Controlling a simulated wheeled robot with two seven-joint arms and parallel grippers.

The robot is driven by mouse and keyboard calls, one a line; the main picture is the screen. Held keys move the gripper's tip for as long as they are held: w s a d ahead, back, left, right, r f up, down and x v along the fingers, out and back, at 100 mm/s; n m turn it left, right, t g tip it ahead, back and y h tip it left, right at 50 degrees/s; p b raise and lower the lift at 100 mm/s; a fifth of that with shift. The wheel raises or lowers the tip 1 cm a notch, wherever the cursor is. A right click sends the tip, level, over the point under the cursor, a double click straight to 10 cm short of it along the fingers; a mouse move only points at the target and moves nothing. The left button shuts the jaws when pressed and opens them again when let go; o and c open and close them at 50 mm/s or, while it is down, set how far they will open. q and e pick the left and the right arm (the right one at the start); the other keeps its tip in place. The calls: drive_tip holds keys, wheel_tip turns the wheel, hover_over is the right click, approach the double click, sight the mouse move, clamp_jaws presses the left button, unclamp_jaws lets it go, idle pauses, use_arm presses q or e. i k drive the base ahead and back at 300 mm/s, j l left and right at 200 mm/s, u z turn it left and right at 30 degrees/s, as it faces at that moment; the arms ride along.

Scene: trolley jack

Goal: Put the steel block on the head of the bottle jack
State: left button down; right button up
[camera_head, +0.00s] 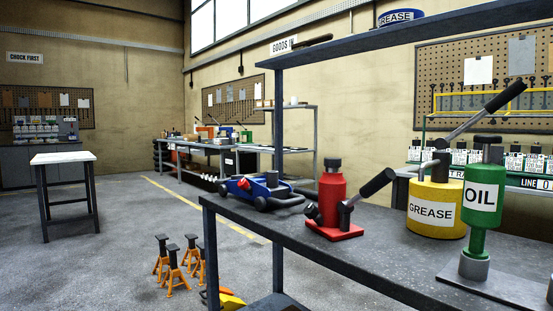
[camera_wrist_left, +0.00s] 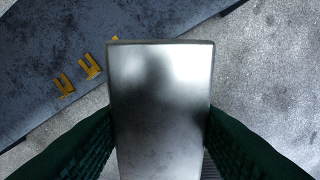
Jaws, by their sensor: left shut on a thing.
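The red bottle jack (camera_head: 332,200) stands upright on its red base on the dark grey bench in the head view. Its dark head (camera_head: 332,164) is bare, and a black-gripped handle slants up to the right beside it. In the left wrist view, the shiny steel block (camera_wrist_left: 160,80) fills the middle. My left gripper (camera_wrist_left: 160,118) is shut on it, with a dark green ribbed finger at each side. The lower end of the block is cut off by the frame. Neither gripper shows in the head view, and the block does not show there either.
A blue trolley jack (camera_head: 256,188) is left of the bottle jack. A yellow grease can (camera_head: 435,208) and a green oil can (camera_head: 484,210) stand to its right. A shelf beam (camera_head: 400,33) crosses above. Orange stands (camera_head: 174,268) are on the floor.

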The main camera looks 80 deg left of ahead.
sight(333, 158)
drive_tip(key=u, duration=1.25)
